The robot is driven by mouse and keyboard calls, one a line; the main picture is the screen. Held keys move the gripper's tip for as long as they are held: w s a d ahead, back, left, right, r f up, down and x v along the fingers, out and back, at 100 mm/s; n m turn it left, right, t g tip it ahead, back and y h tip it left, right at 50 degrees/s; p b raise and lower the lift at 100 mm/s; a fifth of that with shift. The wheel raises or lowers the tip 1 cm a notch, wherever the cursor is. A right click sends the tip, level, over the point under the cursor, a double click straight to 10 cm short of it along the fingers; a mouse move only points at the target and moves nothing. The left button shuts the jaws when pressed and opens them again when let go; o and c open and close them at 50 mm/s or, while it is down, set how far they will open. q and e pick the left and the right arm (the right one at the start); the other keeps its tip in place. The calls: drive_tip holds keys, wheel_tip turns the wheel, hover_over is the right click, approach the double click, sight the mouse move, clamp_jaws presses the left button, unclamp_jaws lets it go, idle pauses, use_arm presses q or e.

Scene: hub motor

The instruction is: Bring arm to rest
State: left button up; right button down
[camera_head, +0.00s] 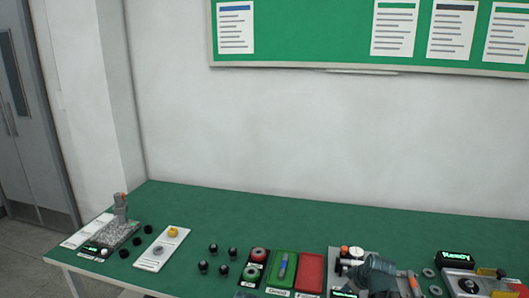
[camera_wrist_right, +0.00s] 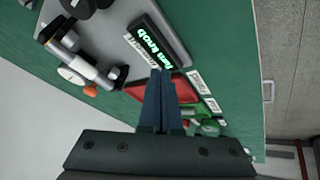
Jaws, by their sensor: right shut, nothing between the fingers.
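My right gripper (camera_wrist_right: 161,82) shows in the right wrist view with its two dark blue fingers together and nothing between them. Its tips appear over the area between a grey station board (camera_wrist_right: 101,40) with a lit green display (camera_wrist_right: 152,40) and the red tray (camera_wrist_right: 178,90). My left gripper is not in view.
The green table (camera_head: 240,203) holds a red tray (camera_head: 310,271), a green tray (camera_head: 283,268) with a blue item, several dark knobs, and a white plate (camera_head: 162,250). A grey device (camera_head: 120,208) stands at the left. The table's back strip is clear before the wall.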

drive_tip(key=s+a+m+g+h+p, duration=0.2)
drive_tip(key=s+a+g, duration=0.4)
drive_tip(key=s+a, duration=1.4)
drive_tip(key=shift+s+a+f+m+h, duration=0.3)
drive_tip(key=shift+s+f+m+h, duration=0.15)
drive_tip(key=shift+s+m, duration=0.55)
